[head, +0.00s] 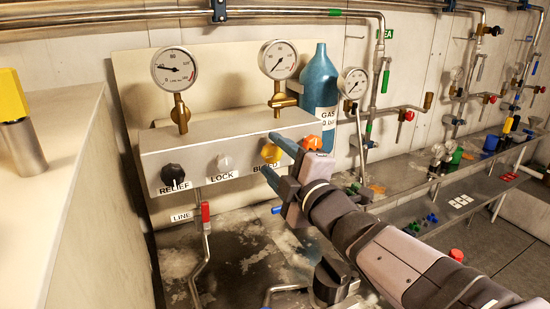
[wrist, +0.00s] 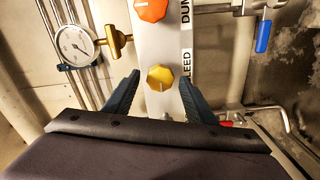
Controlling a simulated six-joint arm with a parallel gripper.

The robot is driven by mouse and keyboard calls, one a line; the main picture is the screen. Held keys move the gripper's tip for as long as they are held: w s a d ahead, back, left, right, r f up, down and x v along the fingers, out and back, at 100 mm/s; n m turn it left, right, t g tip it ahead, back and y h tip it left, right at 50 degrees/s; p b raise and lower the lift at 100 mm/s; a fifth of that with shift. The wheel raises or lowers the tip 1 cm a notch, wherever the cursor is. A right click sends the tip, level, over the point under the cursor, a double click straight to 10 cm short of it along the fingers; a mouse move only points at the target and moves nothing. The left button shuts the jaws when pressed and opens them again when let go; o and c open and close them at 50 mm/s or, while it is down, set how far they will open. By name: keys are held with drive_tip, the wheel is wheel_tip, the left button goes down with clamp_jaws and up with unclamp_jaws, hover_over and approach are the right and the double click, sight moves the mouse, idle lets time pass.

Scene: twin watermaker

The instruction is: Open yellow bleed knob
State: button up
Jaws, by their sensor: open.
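The yellow bleed knob (head: 271,153) is on the front of the grey manifold block (head: 215,141), above the label reading BLEED. It also shows in the wrist view (wrist: 160,77), between the two fingers. My gripper (head: 274,164) is open, with its blue fingers on either side of the knob. In the wrist view my gripper (wrist: 158,90) shows gaps between each finger and the knob, so no contact is visible. How far the fingertips reach past the knob is hard to tell.
A black RELIEF knob (head: 174,174) and white LOCK knob (head: 224,162) sit to the left. An orange knob (head: 312,143) is close on the right. Gauges (head: 278,60) stand above the block. A red-handled LINE valve (head: 205,211) is below. A blue gas bottle (head: 319,85) stands behind.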

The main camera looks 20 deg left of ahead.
drive_tip(key=v, duration=0.7)
drive_tip(key=shift+p, duration=0.35)
drive_tip(key=shift+d, duration=0.1)
drive_tip(key=w+d+f+m+g+h+p, duration=0.1)
drive_tip(key=d+f+m+g+h+p, duration=0.1)
drive_tip(key=d+f+m+h+p, duration=0.6)
drive_tip(key=w+d+f+m+g+h+p, duration=0.1)
drive_tip(key=d+f+m+g+h+p, duration=0.15)
drive_tip(key=d+f+m, duration=0.7)
drive_tip(key=s+d+f+m+g+h+p, duration=0.1)
drive_tip(key=s+d+m+g+p, duration=0.2)
drive_tip(key=s, duration=0.6)
drive_tip(key=s+d+f+m+g+h+p, duration=0.1)
drive_tip(key=s+d+f+m+g+p, duration=0.1)
drive_tip(key=s+d+g, duration=0.3)
drive_tip(key=s+d+m+p, duration=0.1)
drive_tip(key=s+d, duration=0.2)
drive_tip(key=s, duration=0.2)
drive_tip(key=shift+d, duration=0.2)
